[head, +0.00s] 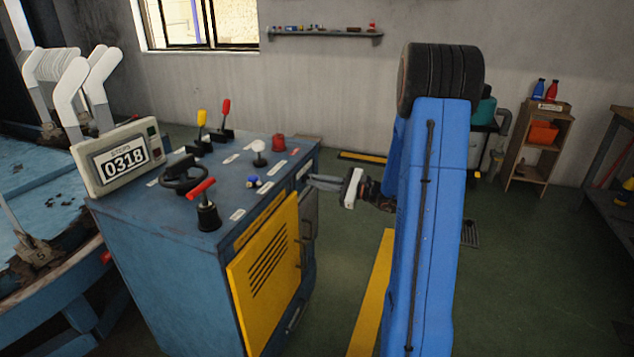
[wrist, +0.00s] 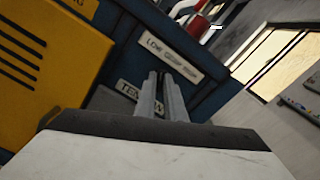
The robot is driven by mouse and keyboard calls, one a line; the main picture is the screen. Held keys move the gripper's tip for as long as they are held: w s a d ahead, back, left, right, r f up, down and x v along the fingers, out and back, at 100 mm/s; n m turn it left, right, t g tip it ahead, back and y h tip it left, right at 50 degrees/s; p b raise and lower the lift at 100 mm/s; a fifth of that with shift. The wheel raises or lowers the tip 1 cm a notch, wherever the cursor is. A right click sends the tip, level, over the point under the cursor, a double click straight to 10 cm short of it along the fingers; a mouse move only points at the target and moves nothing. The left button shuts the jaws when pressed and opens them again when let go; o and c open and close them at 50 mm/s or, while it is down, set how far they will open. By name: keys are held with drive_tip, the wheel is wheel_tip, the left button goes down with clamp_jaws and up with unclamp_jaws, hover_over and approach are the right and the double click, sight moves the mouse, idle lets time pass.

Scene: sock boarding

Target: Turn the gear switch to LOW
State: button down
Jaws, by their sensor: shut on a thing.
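The gear switch's white label, which reads "LOW GEAR HIGH" (wrist: 172,52), is on the blue side of the control cabinet (head: 150,270). My gripper (head: 314,183) reaches the cabinet's right side from the right. In the wrist view its two grey fingers (wrist: 160,80) are close together just below that label. They are shut on the gear switch, of which only a dark bit may show between the tips. The switch's handle and which way it points are hidden by the fingers.
A second label, starting "TEM" (wrist: 140,97), is partly behind the fingers. A yellow vented door (head: 265,275) is on the cabinet's front. Levers, a black wheel (head: 183,174) and a red knob (head: 279,142) stand on top.

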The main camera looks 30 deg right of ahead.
drive_tip(key=shift+n, duration=1.6)
drive_tip(key=shift+f, duration=0.1)
drive_tip(key=c, duration=1.8)
unclamp_jaws()
drive_tip(key=shift+c, duration=0.2)
drive_tip(key=shift+s, duration=0.1)
drive_tip(key=v, duration=1.7)
drive_tip(key=shift+s+d, duration=0.1)
drive_tip(key=shift+d, duration=0.05)
